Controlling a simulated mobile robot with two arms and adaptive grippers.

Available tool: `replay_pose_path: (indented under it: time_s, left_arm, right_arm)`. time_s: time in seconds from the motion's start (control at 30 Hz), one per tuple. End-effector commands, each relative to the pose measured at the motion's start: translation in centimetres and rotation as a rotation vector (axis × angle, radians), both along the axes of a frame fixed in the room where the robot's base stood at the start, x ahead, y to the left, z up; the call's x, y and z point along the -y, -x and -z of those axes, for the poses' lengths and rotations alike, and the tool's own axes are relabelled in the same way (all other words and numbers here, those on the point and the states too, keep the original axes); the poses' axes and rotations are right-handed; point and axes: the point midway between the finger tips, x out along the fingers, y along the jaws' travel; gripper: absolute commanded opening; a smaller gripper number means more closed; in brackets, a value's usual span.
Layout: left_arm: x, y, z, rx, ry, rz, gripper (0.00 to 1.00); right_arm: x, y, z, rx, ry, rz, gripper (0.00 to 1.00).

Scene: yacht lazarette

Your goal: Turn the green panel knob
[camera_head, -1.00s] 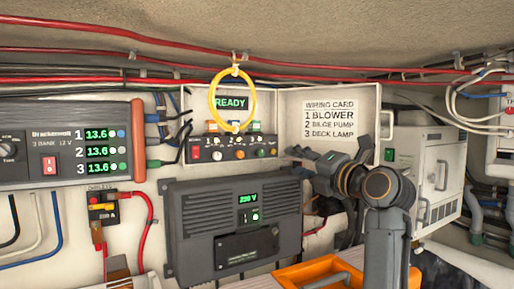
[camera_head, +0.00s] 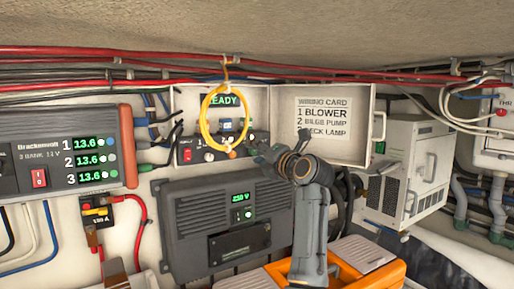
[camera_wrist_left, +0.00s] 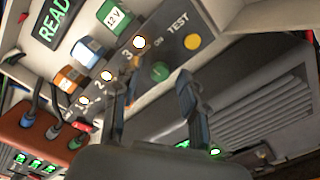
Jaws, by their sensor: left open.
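The green knob (camera_wrist_left: 160,71) sits on the dark switch panel (camera_wrist_left: 118,72), below the third lit switch, in the left wrist view. My left gripper (camera_wrist_left: 155,80) is open, with one finger on each side of the knob in that picture. I cannot tell whether the fingers touch it. In the head view, my left gripper (camera_head: 264,152) is at the right end of the switch panel (camera_head: 197,156) and hides the green knob there. My right gripper is not in view.
A yellow cable loop (camera_head: 204,122) hangs in front of the panel. The READY display (camera_head: 226,100) is above it. A yellow button (camera_wrist_left: 193,41) is close to the green knob. A grey 230 V unit (camera_head: 185,215) is below, and an open lid with a wiring card (camera_head: 322,115) is right.

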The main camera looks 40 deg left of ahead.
Motion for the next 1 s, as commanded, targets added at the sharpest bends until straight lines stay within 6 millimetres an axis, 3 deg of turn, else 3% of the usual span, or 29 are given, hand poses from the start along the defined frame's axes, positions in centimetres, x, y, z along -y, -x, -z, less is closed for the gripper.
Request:
replay_pose_path:
  time_s: [0.3, 0.5, 0.77, 1.0]
  left_arm:
    - [-0.3, -0.1, 0.1, -0.001, 0.0, 0.0, 0.41]
    - [-0.2, -0.1, 0.1, -0.001, 0.0, 0.0, 0.0]
    - [-0.2, -0.1, 0.2, 0.006, 0.003, 0.0, 0.0]
    - [-0.2, -0.1, 0.5, 0.09, 0.028, 0.001, 0.0]
  right_arm:
    - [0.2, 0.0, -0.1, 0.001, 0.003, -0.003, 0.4]
    - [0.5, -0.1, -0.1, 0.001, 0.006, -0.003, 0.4]
    - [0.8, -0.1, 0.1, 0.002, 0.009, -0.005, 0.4]
    - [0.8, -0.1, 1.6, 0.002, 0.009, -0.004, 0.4]
